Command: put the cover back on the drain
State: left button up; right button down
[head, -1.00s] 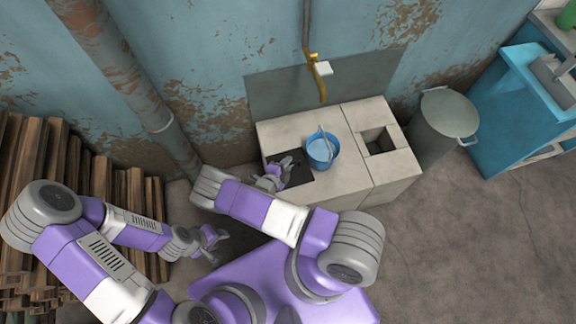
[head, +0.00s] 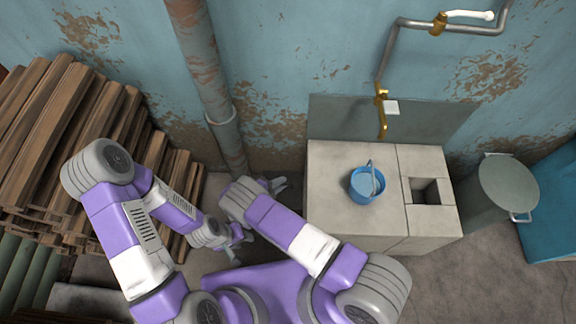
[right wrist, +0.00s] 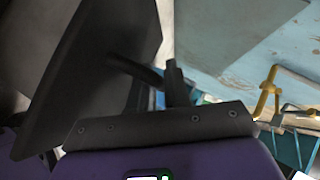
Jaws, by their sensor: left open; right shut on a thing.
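The drain (head: 427,190) is an open square hole in the right part of the pale counter (head: 335,215). The dark flat cover (right wrist: 95,60) fills the left of the right wrist view, tilted and close to the camera. My right gripper (right wrist: 165,85) is shut on its edge. In the head view my right gripper (head: 277,186) is left of the counter, well away from the drain; the cover is mostly hidden there by my arm. My left gripper (head: 238,238) is open and empty, low to the left of my right arm.
A blue bucket (head: 366,187) stands on the counter left of the drain. A brass tap (head: 383,115) is on the wall behind. A lidded grey bin (head: 505,185) is at the right. Stacked wood (head: 60,130) and a rusty pipe (head: 203,70) are at the left.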

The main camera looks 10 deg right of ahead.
jog(key=shift+w+a+r, duration=0.15)
jog(key=shift+a+r, duration=0.05)
jog(key=shift+a, duration=0.05)
jog(key=d+r+n+t+y+p, duration=0.2)
jog(key=d+r+n, duration=0.1)
jog(key=r, duration=1.1)
jog(key=d+r+n+t+y+p, duration=0.2)
jog(key=d+r, duration=0.3)
jog(key=r, duration=0.8)
jog(key=d+r+n+t+y+p, duration=0.2)
jog(key=d+r+n+y, duration=0.1)
jog(key=r, duration=1.1)
jog(key=shift+s+d+r+n+y, duration=0.3)
jog(key=shift+s+d+y, duration=0.05)
jog(key=shift+d+y, duration=0.1)
jog(key=shift+s, duration=0.1)
